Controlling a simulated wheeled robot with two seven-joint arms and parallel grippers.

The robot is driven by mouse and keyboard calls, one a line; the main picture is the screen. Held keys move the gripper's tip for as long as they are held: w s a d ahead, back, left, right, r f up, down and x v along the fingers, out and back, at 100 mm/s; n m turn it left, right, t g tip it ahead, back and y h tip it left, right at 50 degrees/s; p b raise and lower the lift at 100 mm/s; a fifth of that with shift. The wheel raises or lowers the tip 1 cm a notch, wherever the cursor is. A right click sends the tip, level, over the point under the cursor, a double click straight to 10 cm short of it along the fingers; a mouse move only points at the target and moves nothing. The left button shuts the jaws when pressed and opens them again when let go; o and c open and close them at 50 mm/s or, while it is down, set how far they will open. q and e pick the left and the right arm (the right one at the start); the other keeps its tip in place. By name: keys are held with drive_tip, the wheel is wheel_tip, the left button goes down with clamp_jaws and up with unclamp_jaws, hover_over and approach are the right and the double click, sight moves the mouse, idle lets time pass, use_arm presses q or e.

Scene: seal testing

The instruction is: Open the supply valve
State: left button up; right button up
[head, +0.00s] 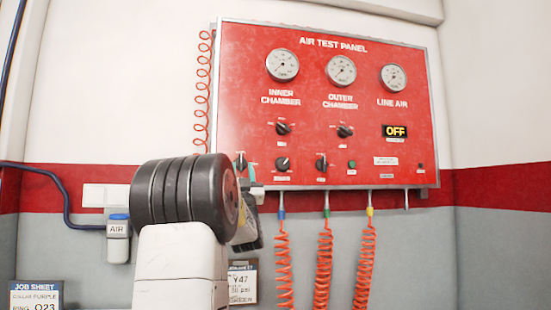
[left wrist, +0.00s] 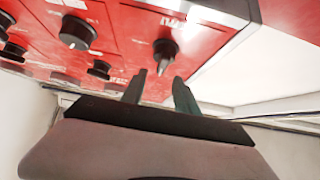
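A red air test panel (head: 300,110) hangs on the wall. A dark knob (head: 240,162) sits at its lower left, partly behind my left gripper (head: 252,184); its label is not readable, so I cannot tell if it is the supply valve. In the left wrist view a black knob (left wrist: 165,52) near the panel edge lies just beyond my left fingertips (left wrist: 160,82). The two fingers are apart, with a gap between them, and nothing is held. The knob lines up with this gap; I cannot tell whether the fingers touch it. My right gripper is not in view.
Other knobs (head: 283,163) and gauges (head: 341,70) fill the panel, with a display (head: 395,131) reading OFF. Orange coiled hoses (head: 324,265) hang below. A small AIR unit (head: 118,228) with a blue hose is on the wall at left.

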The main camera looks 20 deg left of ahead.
sight(241, 159)
use_arm(q)
drive_tip(key=x, duration=0.7)
clamp_jaws()
